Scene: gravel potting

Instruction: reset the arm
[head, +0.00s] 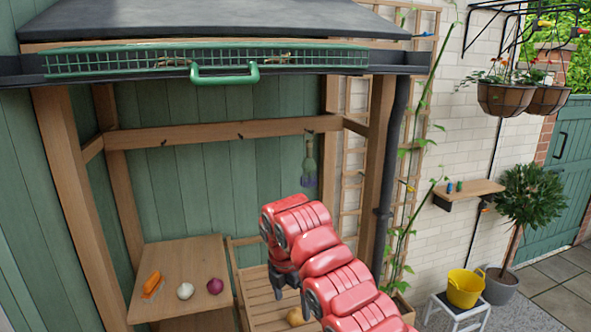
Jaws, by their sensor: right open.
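My right arm comes in from the bottom right, red with dark joints. It is bent over at the top, and its right gripper (289,291) points down above the slatted wooden surface. The dark fingers are small and partly hidden by the arm; they look apart, with nothing seen between them. My left gripper and arm are not in view.
A wooden shelf (205,251) at the left holds a carrot (151,283), a white onion (185,291) and a red onion (215,286). Wooden posts and a dark pipe (388,190) stand around the arm.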

